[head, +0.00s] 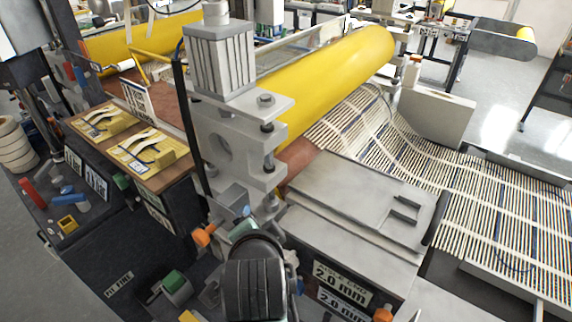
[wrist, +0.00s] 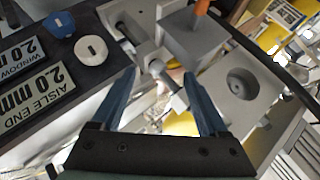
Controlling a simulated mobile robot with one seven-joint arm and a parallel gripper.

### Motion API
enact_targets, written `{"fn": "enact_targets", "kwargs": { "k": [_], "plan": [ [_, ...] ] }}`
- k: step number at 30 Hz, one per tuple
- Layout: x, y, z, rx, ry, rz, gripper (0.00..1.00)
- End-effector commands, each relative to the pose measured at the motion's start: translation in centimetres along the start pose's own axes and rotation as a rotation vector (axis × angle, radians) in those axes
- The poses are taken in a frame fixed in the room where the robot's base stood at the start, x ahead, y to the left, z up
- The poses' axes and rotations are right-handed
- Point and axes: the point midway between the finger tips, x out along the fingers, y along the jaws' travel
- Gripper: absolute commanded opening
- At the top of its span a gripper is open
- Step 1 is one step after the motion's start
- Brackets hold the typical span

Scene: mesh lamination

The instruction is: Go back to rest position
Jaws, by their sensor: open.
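In the wrist view my gripper (wrist: 158,105) points at the machine with its two blue fingers spread apart and nothing between them. Behind the fingers is a grey metal block with a threaded rod (wrist: 160,72). In the head view my arm rises at the bottom centre, in front of the grey roller stand (head: 225,125). The gripper's fingertips are mostly hidden there behind my arm.
A long yellow roller (head: 335,80) lies above striped mesh (head: 480,205). A grey plate (head: 355,205) lies right of the stand. Yellow trays (head: 105,122) sit on a brown board at left. In the wrist view, "2.0 mm" labels (wrist: 38,95) and a white knob (wrist: 91,48) are close at left.

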Motion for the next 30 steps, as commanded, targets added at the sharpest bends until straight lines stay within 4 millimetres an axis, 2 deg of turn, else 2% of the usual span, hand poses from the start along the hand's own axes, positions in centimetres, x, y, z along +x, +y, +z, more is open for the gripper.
{"fn": "enact_targets", "kwargs": {
  "k": [1, 5, 8, 9, 11, 13, 15, 18, 21, 25, 30],
  "plan": [
    [-1.1, -2.4, -2.2, -0.057, 0.071, -0.084, 0.77],
    [-5.5, -8.4, -7.4, -0.231, 0.277, -0.278, 0.77],
    [-10.4, -12.6, -11.1, -0.367, 0.472, -0.405, 0.77],
    [-12.7, -14.1, -12.4, -0.422, 0.559, -0.450, 0.77],
    [-16.5, -16.0, -14.1, -0.503, 0.697, -0.509, 0.77],
    [-21.1, -17.8, -15.7, -0.589, 0.861, -0.560, 0.77],
    [-25.5, -18.9, -16.8, -0.662, 1.016, -0.593, 0.77],
    [-30.7, -19.8, -17.4, -0.738, 1.202, -0.616, 0.77],
    [-34.2, -20.2, -17.6, -0.784, 1.329, -0.621, 0.77],
    [-36.1, -20.3, -17.6, -0.808, 1.401, -0.619, 0.77],
    [-36.2, -20.3, -17.6, -0.811, 1.407, -0.617, 0.77]
  ]
}}
